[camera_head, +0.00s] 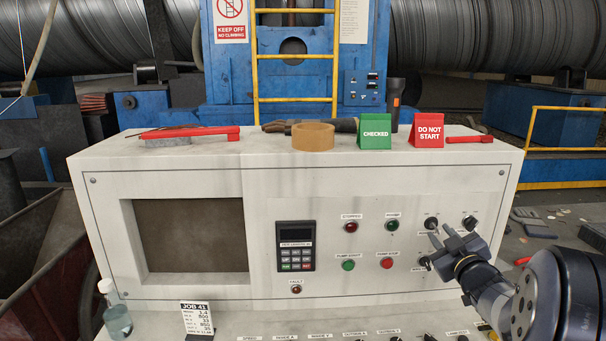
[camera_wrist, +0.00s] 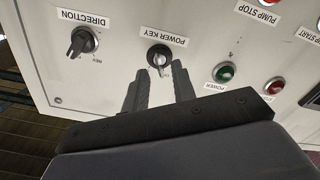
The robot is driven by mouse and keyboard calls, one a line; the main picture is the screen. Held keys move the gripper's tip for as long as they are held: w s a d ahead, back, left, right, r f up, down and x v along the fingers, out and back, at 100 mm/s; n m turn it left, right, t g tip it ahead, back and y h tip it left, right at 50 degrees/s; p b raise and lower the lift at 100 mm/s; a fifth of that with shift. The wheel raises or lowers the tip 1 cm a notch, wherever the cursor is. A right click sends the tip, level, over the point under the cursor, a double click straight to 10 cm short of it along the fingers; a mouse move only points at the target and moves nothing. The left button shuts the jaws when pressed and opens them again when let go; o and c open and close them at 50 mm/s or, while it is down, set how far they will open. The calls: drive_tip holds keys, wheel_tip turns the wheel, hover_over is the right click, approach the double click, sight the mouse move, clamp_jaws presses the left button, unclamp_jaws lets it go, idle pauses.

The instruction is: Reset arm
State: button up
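My gripper (camera_head: 441,235) is in front of the right part of the white control panel (camera_head: 350,182). In the wrist view, which is upside down, its two fingers (camera_wrist: 156,80) stand apart with nothing held between them. The power key switch (camera_wrist: 160,58) shows just beyond the gap between the fingertips. It looks free of the fingers, though the exact distance is hard to tell. In the head view the power key (camera_head: 431,223) is just above the fingertips. The direction knob (camera_wrist: 82,42) is beside it.
Green and red buttons (camera_head: 348,265) and a keypad (camera_head: 296,246) are left of my gripper. A tape roll (camera_head: 313,136), a green sign (camera_head: 374,132) and a red sign (camera_head: 427,131) stand on the cabinet top. A bottle (camera_head: 116,312) stands at the lower left.

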drive_tip(key=shift+w, duration=0.9)
drive_tip(key=shift+w+r+p, duration=0.15)
drive_tip(key=shift+w+p, duration=0.1)
drive_tip(key=shift+p, duration=0.2)
drive_tip(key=shift+s+m+p, duration=0.1)
drive_tip(key=shift+m+p, duration=0.3)
drive_tip(key=shift+m, duration=0.1)
drive_tip(key=shift+f+b, duration=0.2)
drive_tip(key=shift+b, duration=0.1)
